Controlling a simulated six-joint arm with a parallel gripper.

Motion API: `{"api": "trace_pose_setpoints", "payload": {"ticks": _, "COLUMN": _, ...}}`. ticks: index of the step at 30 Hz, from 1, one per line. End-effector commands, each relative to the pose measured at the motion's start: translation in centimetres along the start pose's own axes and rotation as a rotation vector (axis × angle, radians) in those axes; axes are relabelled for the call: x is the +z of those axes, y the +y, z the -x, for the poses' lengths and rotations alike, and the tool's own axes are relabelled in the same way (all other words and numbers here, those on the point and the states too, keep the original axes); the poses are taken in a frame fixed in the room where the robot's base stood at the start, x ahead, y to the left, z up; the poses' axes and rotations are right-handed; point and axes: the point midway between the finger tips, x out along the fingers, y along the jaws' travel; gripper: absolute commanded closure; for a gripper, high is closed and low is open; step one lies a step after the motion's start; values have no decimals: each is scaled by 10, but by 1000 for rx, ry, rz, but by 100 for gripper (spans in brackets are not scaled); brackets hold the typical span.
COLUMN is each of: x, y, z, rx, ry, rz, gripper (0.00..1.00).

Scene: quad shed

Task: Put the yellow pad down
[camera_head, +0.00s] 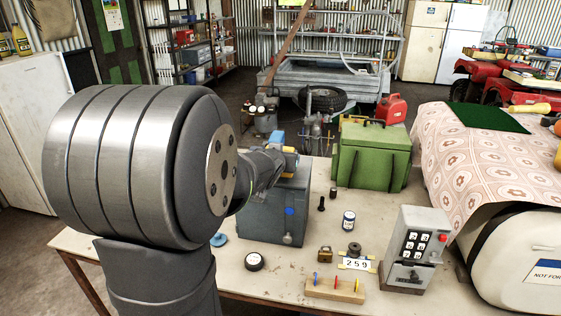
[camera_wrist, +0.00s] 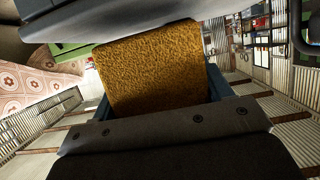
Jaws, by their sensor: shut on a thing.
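The yellow pad (camera_wrist: 155,70) is rough-textured and fills the middle of the wrist view, between a grey part of my gripper above and a dark part below. In the head view only a small yellow bit of the pad (camera_head: 290,149) shows at the end of my arm. My gripper (camera_head: 282,158) is shut on it, over or just behind the grey-blue box (camera_head: 270,215) on the table. My own arm hides much of the gripper. I cannot tell whether the pad touches anything below it.
A cloth-covered surface (camera_head: 465,165) stands at right.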

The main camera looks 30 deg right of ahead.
Motion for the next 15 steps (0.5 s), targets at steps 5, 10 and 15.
{"api": "trace_pose_setpoints", "payload": {"ticks": 5, "x": -11, "y": 0, "z": 5, "rx": 2, "ry": 1, "rz": -2, "gripper": 53}}
{"api": "trace_pose_setpoints", "payload": {"ticks": 10, "x": -18, "y": 0, "z": 8, "rx": 1, "ry": -1, "rz": -2, "gripper": 53}}
{"api": "trace_pose_setpoints", "payload": {"ticks": 15, "x": -25, "y": 0, "z": 10, "rx": -2, "ry": 2, "rz": -1, "gripper": 53}}
